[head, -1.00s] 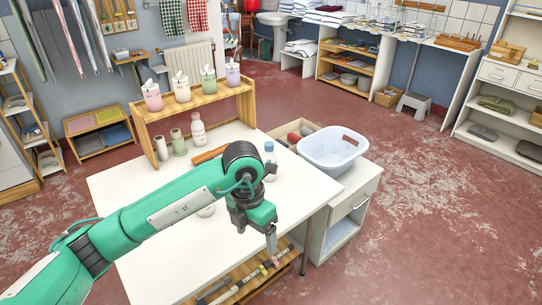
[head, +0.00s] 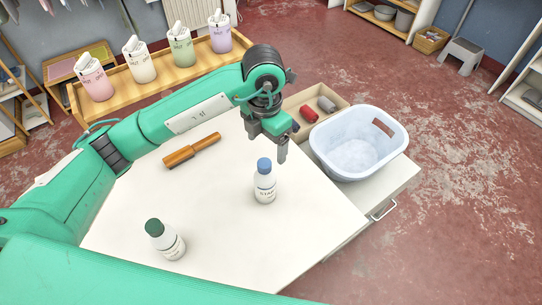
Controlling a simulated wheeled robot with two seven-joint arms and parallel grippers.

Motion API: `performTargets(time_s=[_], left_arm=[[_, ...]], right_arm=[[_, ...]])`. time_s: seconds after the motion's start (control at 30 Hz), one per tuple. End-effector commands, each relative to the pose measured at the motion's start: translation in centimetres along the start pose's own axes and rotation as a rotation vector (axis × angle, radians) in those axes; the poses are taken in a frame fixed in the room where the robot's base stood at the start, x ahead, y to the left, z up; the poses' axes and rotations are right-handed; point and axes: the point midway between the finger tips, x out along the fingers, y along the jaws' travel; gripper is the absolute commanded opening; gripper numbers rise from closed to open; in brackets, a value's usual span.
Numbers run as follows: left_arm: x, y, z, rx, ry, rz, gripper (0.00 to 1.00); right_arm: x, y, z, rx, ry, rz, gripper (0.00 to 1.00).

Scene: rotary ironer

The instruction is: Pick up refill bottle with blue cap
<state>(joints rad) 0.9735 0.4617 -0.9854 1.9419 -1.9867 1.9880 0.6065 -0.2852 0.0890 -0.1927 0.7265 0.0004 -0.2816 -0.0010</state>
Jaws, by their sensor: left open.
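The refill bottle with the blue cap (head: 265,186) is a white bottle standing upright on the white table, right of the middle. My left gripper (head: 281,152) is in the air close to the bottle, above and to its right in the picture. It is open and points downward, with nothing seen between its fingers. I cannot tell how high it is above the table. A similar white bottle with a dark green cap (head: 167,241) stands at the front left of the table. My right gripper is not in view.
The white table (head: 213,226) has a wooden-handled tool (head: 191,150) on it. A pale blue basket (head: 393,161) stands at the right, beside a box with small rolls (head: 309,113). A wooden shelf (head: 156,76) with several coloured dispensers stands behind. The table's front right is clear.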

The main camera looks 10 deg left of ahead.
Motion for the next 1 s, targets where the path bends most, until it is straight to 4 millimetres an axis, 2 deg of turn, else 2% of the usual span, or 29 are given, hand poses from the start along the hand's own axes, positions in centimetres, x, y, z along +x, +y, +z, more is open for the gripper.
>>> performTargets(time_s=[0.03, 0.1, 0.4, 0.53, 0.77, 1.0], left_arm=[[0.3, 0.0, -0.1, 0.0, 0.002, -0.001, 0.81], [1.1, 0.0, -0.1, -0.001, 0.004, -0.002, 0.81], [6.7, 0.1, -0.1, -0.002, 0.004, -0.002, 0.81], [8.1, 0.1, -0.1, -0.001, 0.001, -0.001, 0.81], [9.8, 0.4, -0.2, -0.002, 0.004, -0.001, 0.81], [13.2, 0.8, -0.2, 0.0, 0.003, -0.001, 0.81]], right_arm=[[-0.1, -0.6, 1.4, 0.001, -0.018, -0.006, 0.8], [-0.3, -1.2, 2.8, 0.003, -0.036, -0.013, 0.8], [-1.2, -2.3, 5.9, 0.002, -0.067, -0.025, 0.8], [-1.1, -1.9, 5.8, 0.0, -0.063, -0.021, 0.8], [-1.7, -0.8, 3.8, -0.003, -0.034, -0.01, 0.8], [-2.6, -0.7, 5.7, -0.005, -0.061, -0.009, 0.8]])
